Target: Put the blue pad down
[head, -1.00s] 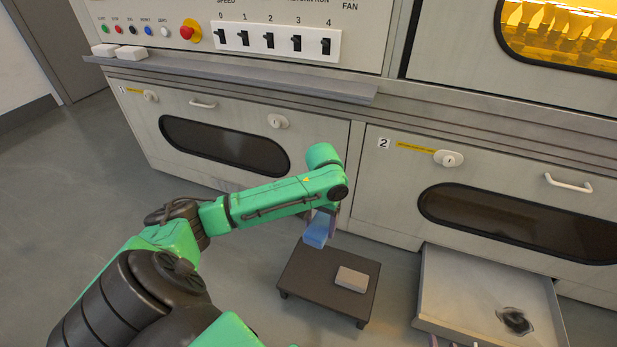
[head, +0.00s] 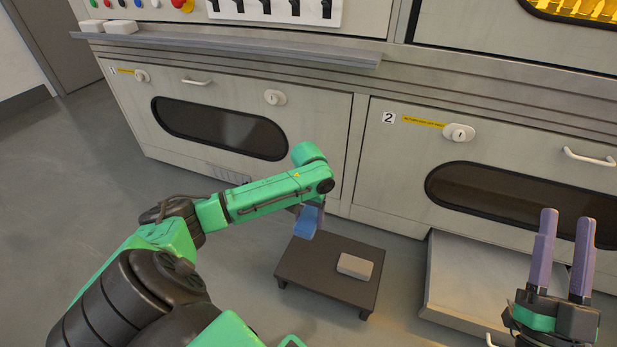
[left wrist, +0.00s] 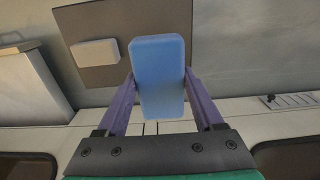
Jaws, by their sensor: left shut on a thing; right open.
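The blue pad (head: 306,221) is held above the left part of a low dark table (head: 300,268). My left gripper (left wrist: 160,95) is shut on the pad, with a purple finger on each side of it in the left wrist view, where the pad (left wrist: 160,75) hides part of the table (left wrist: 108,20). In the head view my arm hides most of the left gripper. My right gripper (head: 562,255) is open and empty at the lower right, in front of the pulled-out tray.
A light grey block (head: 355,266) lies on the right part of the table. A grey tray (head: 455,270) sticks out low at the right, under door 2. Cabinet doors stand behind the table. White blocks (head: 120,27) lie on the shelf at upper left.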

